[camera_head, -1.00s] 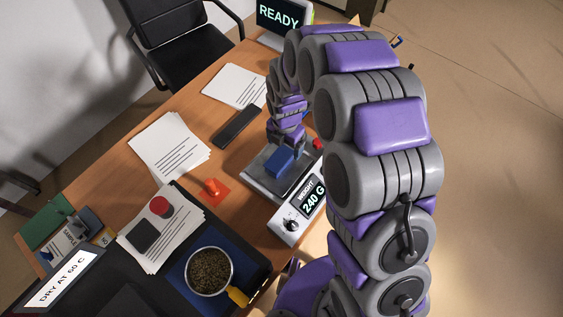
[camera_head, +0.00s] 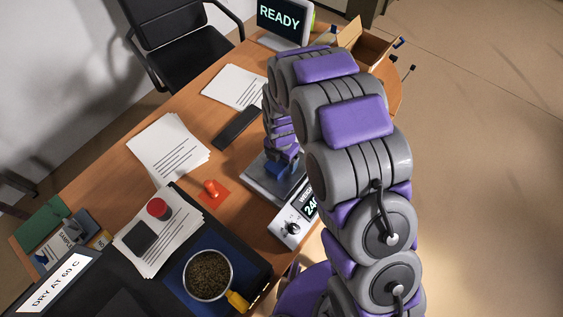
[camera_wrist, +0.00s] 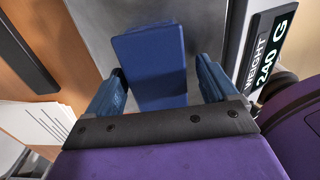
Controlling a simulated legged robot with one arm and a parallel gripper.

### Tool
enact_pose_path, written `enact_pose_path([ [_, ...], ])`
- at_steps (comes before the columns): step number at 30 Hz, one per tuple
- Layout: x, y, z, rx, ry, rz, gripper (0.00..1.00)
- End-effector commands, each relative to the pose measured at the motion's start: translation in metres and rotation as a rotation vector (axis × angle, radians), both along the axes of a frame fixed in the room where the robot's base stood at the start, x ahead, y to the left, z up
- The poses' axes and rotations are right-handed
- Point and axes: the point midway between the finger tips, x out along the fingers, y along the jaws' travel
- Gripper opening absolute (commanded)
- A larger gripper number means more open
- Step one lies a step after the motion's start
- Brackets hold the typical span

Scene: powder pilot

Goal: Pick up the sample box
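The sample box, a dark blue block (camera_head: 282,170), sits on the grey plate of the scale (camera_head: 258,181), partly hidden by my gripper in the head view. In the wrist view the blue box (camera_wrist: 150,52) lies between the two blue fingers of my gripper (camera_wrist: 160,68). The fingers are spread, one to each side of the box, with a gap showing at the right finger. The scale display (camera_wrist: 265,55) reads 240 G in the wrist view.
A pan of granules (camera_head: 208,274) stands in front. A READY monitor (camera_head: 283,18) and an open cardboard box (camera_head: 362,48) are at the back.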

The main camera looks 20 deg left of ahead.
Motion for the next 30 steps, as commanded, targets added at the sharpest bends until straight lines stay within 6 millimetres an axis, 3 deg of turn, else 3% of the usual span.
enact_pose_path([
  [2,-0.0001,0.0004,-0.0002,0.000,0.000,0.000,0.78],
  [18,0.0000,-0.0024,0.0011,0.003,0.000,0.000,0.27],
  [30,0.0002,-0.0005,0.0084,0.002,-0.001,0.000,0.27],
])
